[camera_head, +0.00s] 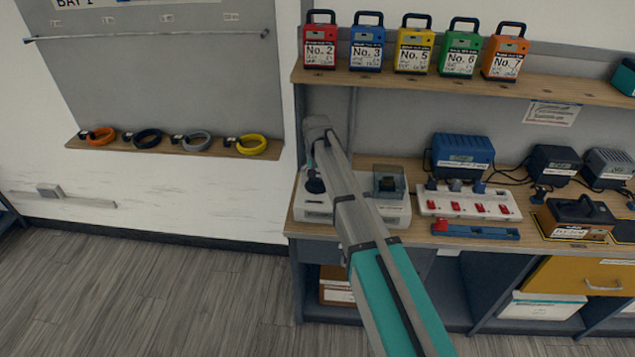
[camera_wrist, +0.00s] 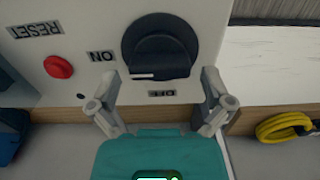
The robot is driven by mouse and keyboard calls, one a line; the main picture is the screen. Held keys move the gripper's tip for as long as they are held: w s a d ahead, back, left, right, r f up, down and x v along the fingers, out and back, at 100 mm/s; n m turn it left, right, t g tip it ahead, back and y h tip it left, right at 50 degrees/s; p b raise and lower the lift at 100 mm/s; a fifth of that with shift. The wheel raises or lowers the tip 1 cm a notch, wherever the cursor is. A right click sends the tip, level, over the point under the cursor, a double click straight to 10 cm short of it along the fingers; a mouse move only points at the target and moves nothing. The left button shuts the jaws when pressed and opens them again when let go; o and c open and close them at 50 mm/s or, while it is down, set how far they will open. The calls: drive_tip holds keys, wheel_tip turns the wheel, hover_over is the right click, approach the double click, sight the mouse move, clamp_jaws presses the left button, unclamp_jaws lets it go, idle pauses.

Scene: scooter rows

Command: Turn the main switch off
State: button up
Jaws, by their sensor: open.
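The main switch is a black rotary knob (camera_wrist: 160,47) on a pale panel (camera_wrist: 85,20) in the wrist view. The picture is upside down, with the ON label (camera_wrist: 101,56) left of the knob and the OFF label (camera_wrist: 162,93) below it. A short white mark shows on the knob's lower left part, between the two labels. My gripper (camera_wrist: 160,100) is open and empty, its fingertips apart on either side of the OFF label, just below the knob. I cannot tell whether they touch the panel. In the head view my arm partly covers the white unit (camera_head: 313,207).
A red button (camera_wrist: 58,67) under a RESET label sits left of the switch. A yellow cable coil (camera_wrist: 284,127) lies on a ledge at right. On the bench stand a white charger strip (camera_head: 468,203) and a blue box (camera_head: 462,155). Numbered packs (camera_head: 413,48) fill the upper shelf.

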drive_tip(key=shift+f, duration=0.25)
drive_tip(key=shift+d, duration=0.1)
drive_tip(key=c, duration=1)
drive_tip(key=shift+o, duration=0.2)
